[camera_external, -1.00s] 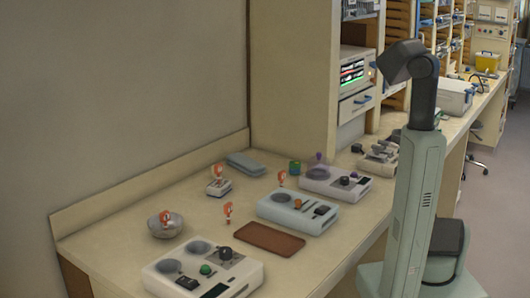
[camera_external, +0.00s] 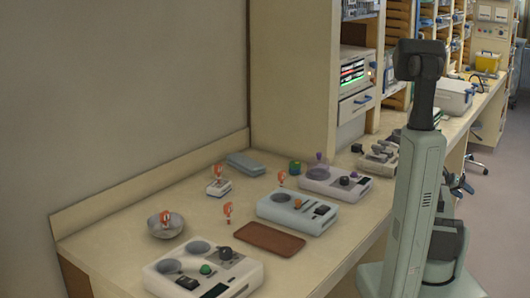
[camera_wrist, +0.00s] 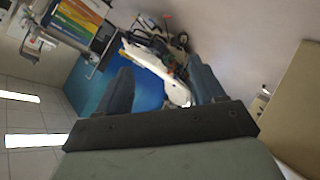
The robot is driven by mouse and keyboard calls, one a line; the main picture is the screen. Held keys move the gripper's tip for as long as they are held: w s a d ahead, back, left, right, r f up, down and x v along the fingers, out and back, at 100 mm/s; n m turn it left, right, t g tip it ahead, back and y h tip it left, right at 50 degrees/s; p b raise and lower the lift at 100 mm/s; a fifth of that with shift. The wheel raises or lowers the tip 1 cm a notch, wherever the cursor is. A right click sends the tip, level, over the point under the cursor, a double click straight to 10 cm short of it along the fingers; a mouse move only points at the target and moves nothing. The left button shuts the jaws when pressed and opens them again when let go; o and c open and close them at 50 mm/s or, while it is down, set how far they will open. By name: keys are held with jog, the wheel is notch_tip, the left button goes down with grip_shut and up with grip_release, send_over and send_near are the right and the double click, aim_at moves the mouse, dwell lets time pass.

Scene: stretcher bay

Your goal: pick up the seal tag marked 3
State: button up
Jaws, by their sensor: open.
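Several small orange-red tags show in the external view, and I cannot read their numbers. One tag (camera_external: 228,210) stands on the bench behind a brown mat. Another tag (camera_external: 217,171) is at a small white block. A third tag (camera_external: 282,178) is at the middle console, and another tag (camera_external: 166,217) is in a grey bowl (camera_external: 158,229). My gripper (camera_wrist: 160,88) is open in the wrist view, with no tag between its fingers. I cannot make it out in the external view. The wrist view shows no tag.
The brown mat (camera_external: 268,240) lies between the front console (camera_external: 205,268) and middle console (camera_external: 298,212). A far console (camera_external: 335,184), a green jar (camera_external: 295,167) and a folded grey-blue cloth (camera_external: 245,164) stand further back. The wrist view shows a blue surface (camera_wrist: 148,92).

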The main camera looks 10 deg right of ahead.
jog(key=w+a+r+m+t, duration=0.1)
jog(key=w+a+r, duration=0.45)
jog(key=r, duration=0.45)
jog(key=w+a+r+m+t, duration=0.1)
jog(key=w+a+r, duration=0.3)
jog(key=a+r, duration=0.45)
jog(key=w+a+r+t+y, duration=0.2)
jog(key=a+r, duration=1.6)
jog(key=a, duration=0.1)
jog(key=s+a+f+n+t+y, duration=0.15)
jog(key=a+n, duration=0.25)
jog(key=a, duration=0.7)
jog(key=w+a+f+n+t+y, duration=0.1)
jog(key=a+f+n+t+y, duration=0.15)
jog(key=a, duration=0.95)
jog(key=n+g+y, duration=0.3)
jog(key=n+y, duration=0.6)
jog(key=n, duration=0.7)
send_near(228, 204)
jog(key=x, duration=0.5)
jog(key=shift+w+d, duration=0.25)
jog(key=shift+a+x, duration=0.2)
jog(key=shift+x, duration=2.45)
jog(key=shift+s, duration=0.15)
